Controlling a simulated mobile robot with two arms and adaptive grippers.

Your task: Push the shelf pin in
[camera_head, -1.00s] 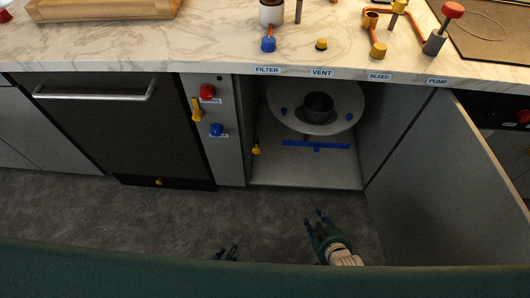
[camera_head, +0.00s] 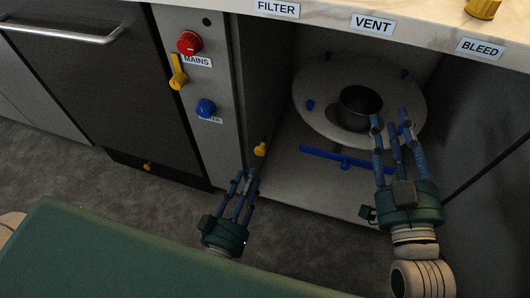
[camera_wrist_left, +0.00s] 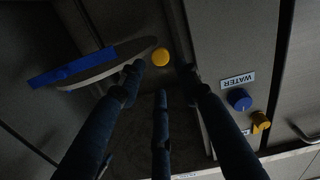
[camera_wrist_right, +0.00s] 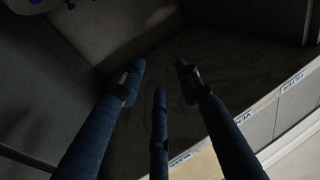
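The yellow shelf pin (camera_head: 260,149) sticks out low on the left inner wall of the open cabinet. In the left wrist view it shows as a round yellow end (camera_wrist_left: 160,57), ahead of and between the fingertips. My left gripper (camera_head: 243,178) is just below the pin in the head view, its fingers spread and empty, pointing up toward it. I cannot tell whether a fingertip touches the pin. My right gripper (camera_head: 391,122) is in front of the cabinet opening, fingers spread and empty.
Inside the cabinet are a round plate (camera_head: 318,121) with a dark cup (camera_head: 360,105) and a blue bar (camera_head: 330,157). Left of it, a panel holds a red knob (camera_head: 189,42), yellow lever (camera_head: 177,79) and blue knob (camera_head: 205,108). The counter edge is above.

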